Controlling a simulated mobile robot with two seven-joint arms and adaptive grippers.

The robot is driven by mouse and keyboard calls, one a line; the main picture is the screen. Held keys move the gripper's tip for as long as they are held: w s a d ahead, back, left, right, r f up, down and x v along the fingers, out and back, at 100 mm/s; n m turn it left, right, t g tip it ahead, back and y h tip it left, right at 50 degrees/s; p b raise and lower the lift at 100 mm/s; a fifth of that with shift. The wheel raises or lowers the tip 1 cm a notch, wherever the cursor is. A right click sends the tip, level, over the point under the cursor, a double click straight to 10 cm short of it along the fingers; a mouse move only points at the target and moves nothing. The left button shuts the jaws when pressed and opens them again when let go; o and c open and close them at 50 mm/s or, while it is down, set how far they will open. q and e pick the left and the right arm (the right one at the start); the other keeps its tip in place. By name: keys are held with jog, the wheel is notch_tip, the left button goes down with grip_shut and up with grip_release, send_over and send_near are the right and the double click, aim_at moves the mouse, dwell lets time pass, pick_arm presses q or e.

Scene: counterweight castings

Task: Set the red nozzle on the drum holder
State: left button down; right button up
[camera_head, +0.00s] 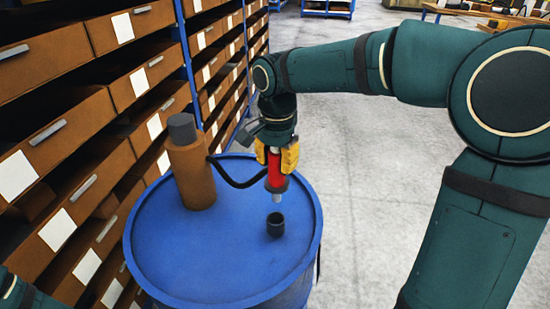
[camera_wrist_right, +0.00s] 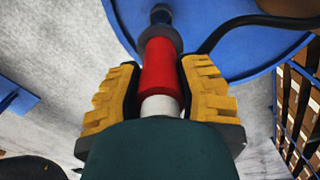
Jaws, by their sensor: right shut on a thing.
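The red nozzle (camera_head: 275,172) is upright between the yellow fingers of my right gripper (camera_head: 277,158). Its grey tip points down, above the drum lid and a little behind the holder. In the right wrist view the red nozzle (camera_wrist_right: 161,65) sits between both finger pads of my right gripper (camera_wrist_right: 164,90). The drum holder is a small dark cup (camera_head: 275,225) on the blue drum (camera_head: 225,265); it is apart from the nozzle in the head view. In the wrist view the dark end ahead of the nozzle partly hides what lies beyond. My left gripper is not in view.
A brown cylinder with a grey cap (camera_head: 190,170) stands on the drum's lid. A black hose (camera_head: 235,183) runs from it towards the nozzle. Shelves of brown bins (camera_head: 110,85) stand close on the left. The grey floor (camera_head: 365,200) right of the drum is clear.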

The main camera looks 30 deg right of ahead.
jog(key=shift+w, duration=0.1)
jog(key=b, duration=0.4)
send_over(276, 200)
jog(key=w, duration=0.1)
jog(key=shift+d+f, duration=0.2)
jog(key=shift+f, duration=2.65)
jog(key=shift+p, duration=0.45)
jog(key=shift+f+b, duration=2.25)
jog(key=shift+f, duration=1)
jog(key=o, duration=0.9)
jog(key=shift+o, duration=0.2)
notch_tip(276, 200, up, 12)
jog(key=shift+r, duration=0.1)
